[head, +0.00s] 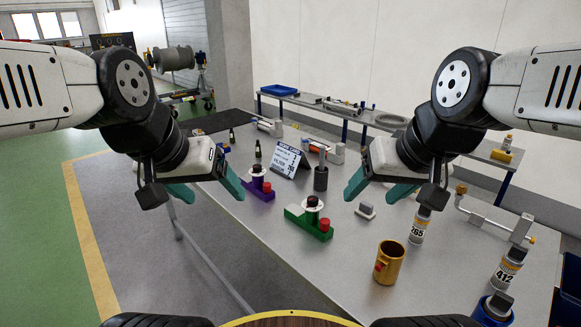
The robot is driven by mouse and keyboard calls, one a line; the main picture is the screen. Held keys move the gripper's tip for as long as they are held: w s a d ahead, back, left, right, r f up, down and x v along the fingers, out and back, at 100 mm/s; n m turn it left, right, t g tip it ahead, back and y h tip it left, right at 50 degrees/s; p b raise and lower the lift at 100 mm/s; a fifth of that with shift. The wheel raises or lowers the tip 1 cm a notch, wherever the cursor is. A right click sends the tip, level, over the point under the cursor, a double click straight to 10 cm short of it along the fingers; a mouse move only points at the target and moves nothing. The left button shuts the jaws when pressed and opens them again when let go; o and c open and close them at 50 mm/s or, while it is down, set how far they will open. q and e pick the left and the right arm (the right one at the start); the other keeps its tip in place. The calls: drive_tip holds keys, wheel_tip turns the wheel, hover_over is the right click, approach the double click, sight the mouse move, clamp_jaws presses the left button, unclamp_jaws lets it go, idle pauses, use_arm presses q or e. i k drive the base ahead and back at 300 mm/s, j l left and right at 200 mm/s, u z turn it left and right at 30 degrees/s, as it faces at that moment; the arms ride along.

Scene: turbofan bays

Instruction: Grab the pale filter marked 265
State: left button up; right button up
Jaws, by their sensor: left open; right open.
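The pale filter marked 265 (417,232) stands on the grey table right of centre, its label facing me. Its upper end is close below my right gripper's dark housing in the picture, and part of its top may be hidden. A similar pale filter marked 412 (507,269) stands further right and nearer to me. My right gripper (372,197) is open and empty, its teal fingers above the table, left of and beyond the 265 filter in the picture. My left gripper (212,194) is open and empty near the table's left edge.
A gold mug (388,264) stands just left of and nearer than the 265 filter. A green fixture (309,226), purple fixture (258,190), small grey block (366,211), dark cylinder (321,176) and work card (284,160) stand further left. The near-left tabletop (290,265) is clear.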

sight(423, 216)
drive_tip(key=z, duration=0.4)
drive_tip(key=k+j+z, duration=0.1)
drive_tip(key=z, duration=0.65)
drive_tip(key=k+z, duration=0.1)
drive_tip(key=z, duration=0.25)
drive_tip(key=k+j, duration=0.1)
drive_tip(key=k, duration=0.95)
drive_tip(key=i+l, duration=0.2)
drive_tip(key=i, duration=0.2)
drive_tip(key=i+l, duration=0.2)
drive_tip(key=i, duration=0.2)
drive_tip(key=i+l, duration=0.2)
drive_tip(key=i, duration=0.2)
drive_tip(key=z, duration=0.05)
